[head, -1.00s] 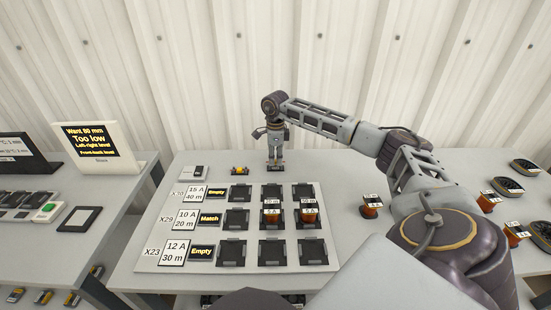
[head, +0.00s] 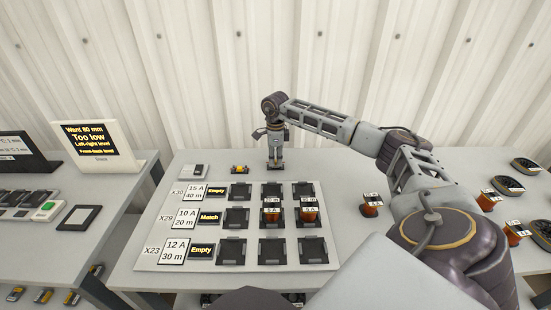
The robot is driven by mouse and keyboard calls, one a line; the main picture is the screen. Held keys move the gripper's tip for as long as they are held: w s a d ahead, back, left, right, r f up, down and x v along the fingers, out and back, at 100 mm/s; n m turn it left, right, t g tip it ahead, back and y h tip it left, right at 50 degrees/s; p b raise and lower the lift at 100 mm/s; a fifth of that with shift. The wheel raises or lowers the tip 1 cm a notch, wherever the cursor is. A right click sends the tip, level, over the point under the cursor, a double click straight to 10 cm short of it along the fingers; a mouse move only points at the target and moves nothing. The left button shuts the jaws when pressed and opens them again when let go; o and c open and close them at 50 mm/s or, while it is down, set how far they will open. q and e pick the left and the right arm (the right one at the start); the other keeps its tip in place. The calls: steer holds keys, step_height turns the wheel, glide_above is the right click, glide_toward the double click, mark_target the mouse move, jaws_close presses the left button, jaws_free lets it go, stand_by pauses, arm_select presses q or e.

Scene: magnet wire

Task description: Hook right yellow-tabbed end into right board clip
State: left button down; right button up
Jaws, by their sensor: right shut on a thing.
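My right gripper (head: 276,164) points down at the back edge of the white board, low over the table. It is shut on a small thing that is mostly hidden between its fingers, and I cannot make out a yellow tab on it. A small yellow-and-dark piece (head: 239,170) lies on the table just left of the gripper. The white board (head: 150,262) carries rows of dark square holders (head: 271,251). I cannot tell which part is the right board clip. My left gripper is not in view.
Two orange spools (head: 308,212) sit in the board's middle row. Another spool (head: 371,205) stands right of the board under my arm. A small grey box (head: 193,171) lies at the back left. A display (head: 88,141) reading "Too low" stands on the left table.

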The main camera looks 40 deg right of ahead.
steer(key=shift+f, duration=0.1)
steer(key=o, duration=0.8)
arm_select(q)
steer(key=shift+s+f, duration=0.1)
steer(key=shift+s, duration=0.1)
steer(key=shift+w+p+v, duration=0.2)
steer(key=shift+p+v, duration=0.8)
steer(key=shift+p, duration=0.05)
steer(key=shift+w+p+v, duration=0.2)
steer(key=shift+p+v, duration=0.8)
arm_select(e)
steer(key=shift+r, duration=2.6)
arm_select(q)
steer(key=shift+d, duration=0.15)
arm_select(e)
steer(key=shift+r, duration=0.1)
step_height(320, 180, up, 12)
